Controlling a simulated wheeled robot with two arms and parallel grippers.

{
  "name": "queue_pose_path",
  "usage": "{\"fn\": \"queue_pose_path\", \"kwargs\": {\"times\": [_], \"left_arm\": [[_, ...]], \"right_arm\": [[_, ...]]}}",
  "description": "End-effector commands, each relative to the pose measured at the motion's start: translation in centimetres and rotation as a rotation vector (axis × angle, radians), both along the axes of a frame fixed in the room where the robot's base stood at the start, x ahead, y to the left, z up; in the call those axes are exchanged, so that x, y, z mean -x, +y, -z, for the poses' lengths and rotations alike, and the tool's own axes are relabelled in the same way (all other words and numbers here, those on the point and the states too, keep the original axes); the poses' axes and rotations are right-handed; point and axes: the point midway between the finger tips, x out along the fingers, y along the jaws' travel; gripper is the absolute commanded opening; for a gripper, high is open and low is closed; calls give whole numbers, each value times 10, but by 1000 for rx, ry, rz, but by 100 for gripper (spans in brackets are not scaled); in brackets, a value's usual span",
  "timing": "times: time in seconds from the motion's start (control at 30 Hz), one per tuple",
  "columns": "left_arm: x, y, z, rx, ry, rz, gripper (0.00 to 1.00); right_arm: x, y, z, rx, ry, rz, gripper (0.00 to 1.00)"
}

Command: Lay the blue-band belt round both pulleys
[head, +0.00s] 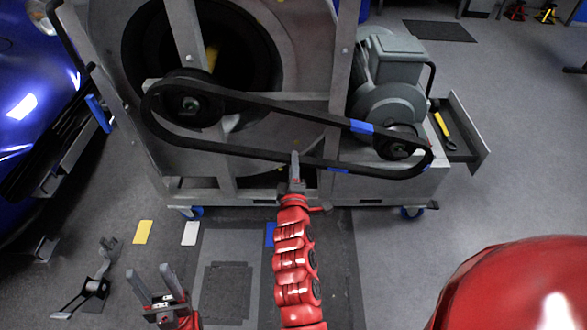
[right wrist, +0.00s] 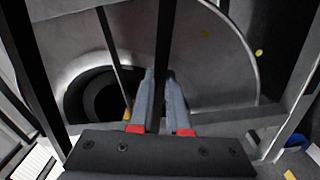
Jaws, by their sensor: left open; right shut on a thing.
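The black belt (head: 262,100) with blue bands (head: 362,127) forms a long, slack loop in the head view. The loop encloses the large left pulley (head: 192,103) and the smaller motor pulley (head: 397,145), with gaps at the outer ends. I cannot tell whether it sits in the grooves or hangs in front of them. My right gripper (head: 296,165) is shut on the lower run, between the pulleys. In the right wrist view the belt (right wrist: 166,40) runs as a dark strip between the fingers (right wrist: 163,98). My left gripper (head: 155,284) is open and empty, low and away from the belt.
The grey metal frame (head: 275,185) on blue casters carries the large drum (head: 262,30) and the grey motor (head: 390,65). A side tray (head: 481,150) holds a yellow-handled tool (head: 440,123). A blue car (head: 35,80) stands at left. A pedal-like stand (head: 92,288) is on the floor.

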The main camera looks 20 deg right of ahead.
Motion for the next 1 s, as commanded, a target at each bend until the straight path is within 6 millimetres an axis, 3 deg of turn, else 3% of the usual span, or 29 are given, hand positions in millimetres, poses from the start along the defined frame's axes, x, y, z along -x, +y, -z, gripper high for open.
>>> {"fn": "queue_pose_path", "kwargs": {"times": [1.0], "left_arm": [[1,0,4,-7,-6,0,50]], "right_arm": [[-59,-17,0,-1,-1,1,0]]}}
